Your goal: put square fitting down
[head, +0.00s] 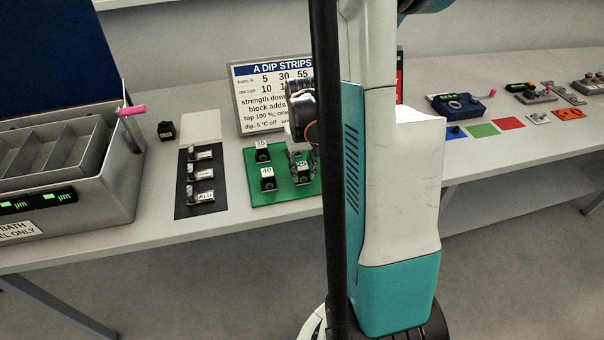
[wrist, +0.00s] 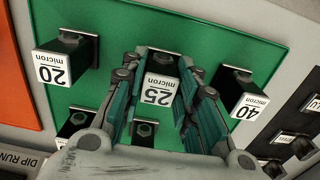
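Several small black square fittings with white labels stand on a green mat (head: 285,187). The one marked 25 micron (wrist: 160,88) stands between my gripper's fingertips (wrist: 162,72), which lie close along both its sides and appear to touch it. It also shows in the head view (head: 304,168), low at the mat, with my gripper (head: 299,150) over it. The 40 fitting (wrist: 245,103) and the 20 fitting (wrist: 62,66) stand on either side of it. A 35 fitting (head: 262,150) stands behind the 40. Whether the held fitting's base rests fully on the mat is unclear.
A black mat (head: 183,208) with several labelled pieces lies left of the green mat. A grey bath unit (head: 125,170) stands farther left. A sign (head: 262,90) stands behind. Coloured cards and a blue device (head: 463,105) lie to the right. My arm hides the middle of the bench.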

